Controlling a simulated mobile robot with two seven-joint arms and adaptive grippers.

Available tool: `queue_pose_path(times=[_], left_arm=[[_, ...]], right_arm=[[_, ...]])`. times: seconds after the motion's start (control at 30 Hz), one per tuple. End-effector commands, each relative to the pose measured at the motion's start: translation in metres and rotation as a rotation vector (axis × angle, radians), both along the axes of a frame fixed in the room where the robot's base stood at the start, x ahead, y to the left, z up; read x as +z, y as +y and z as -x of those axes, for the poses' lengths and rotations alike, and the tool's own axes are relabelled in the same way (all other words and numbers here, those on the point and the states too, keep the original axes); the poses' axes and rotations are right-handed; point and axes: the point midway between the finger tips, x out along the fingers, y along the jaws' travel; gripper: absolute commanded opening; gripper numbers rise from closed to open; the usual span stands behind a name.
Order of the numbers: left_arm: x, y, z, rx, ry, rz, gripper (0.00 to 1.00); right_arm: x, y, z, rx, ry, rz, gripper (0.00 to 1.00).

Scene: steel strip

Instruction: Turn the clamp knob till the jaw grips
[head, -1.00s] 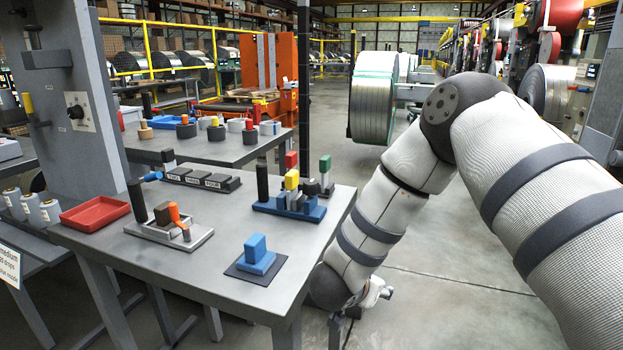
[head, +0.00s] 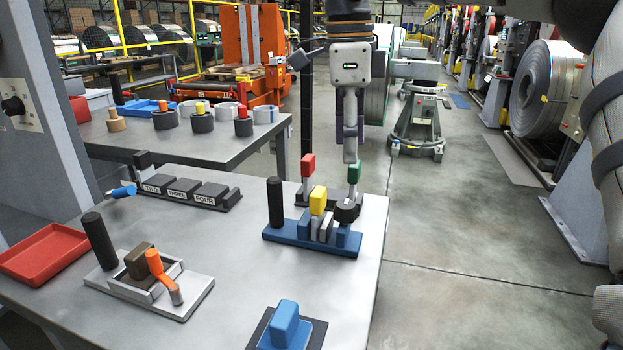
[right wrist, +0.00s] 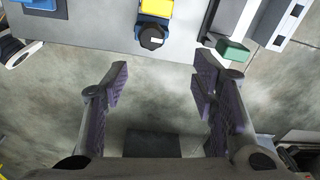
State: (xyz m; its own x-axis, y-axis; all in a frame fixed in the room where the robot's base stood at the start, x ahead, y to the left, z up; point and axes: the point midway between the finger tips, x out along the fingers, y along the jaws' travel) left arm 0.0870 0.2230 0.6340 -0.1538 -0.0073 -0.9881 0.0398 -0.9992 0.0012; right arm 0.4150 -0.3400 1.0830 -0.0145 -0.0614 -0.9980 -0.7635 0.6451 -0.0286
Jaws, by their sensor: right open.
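The clamp is a blue base (head: 283,237) on the near table, with a black post at its left end and grey jaw blocks (head: 327,230). A yellow block (head: 318,201) stands at the jaws. The dark round knob (head: 346,211) is at the clamp's right end; it also shows at the top of the right wrist view (right wrist: 151,37). I cannot tell whether the jaw touches the yellow block. My right gripper (head: 350,145) points down, beyond and above the knob. Its fingers (right wrist: 160,85) are spread and empty, apart from the knob. My left gripper is out of view.
Red and green handles (head: 354,172) stand close behind the clamp. A black labelled block row (head: 187,192), a grey fixture with an orange lever (head: 157,266), a red tray (head: 45,252) and a blue block (head: 285,322) share the table. Open floor lies right of the table edge.

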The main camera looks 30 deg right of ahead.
Motion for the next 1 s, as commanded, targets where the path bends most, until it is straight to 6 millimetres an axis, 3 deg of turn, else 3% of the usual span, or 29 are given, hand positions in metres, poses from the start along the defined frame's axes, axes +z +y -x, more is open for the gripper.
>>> queue_pose_path(times=[0.07,0.17,0.4,0.6,0.97,1.0], left_arm=[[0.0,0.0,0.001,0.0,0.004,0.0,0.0],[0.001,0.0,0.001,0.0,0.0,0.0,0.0],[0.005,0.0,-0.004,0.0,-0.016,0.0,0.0],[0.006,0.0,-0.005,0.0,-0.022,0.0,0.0],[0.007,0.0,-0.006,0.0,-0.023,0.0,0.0],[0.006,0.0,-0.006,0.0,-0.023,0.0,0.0]], right_arm=[[0.009,0.006,0.003,0.002,-0.007,-0.055,0.53],[0.0,0.007,0.005,0.002,-0.006,-0.067,0.53],[-0.061,0.007,0.006,0.002,-0.004,-0.064,0.53],[-0.099,0.007,0.005,0.002,-0.005,-0.062,0.53],[-0.11,0.007,0.005,0.001,-0.006,-0.062,0.53],[-0.11,0.007,0.005,0.001,-0.006,-0.062,0.46]])
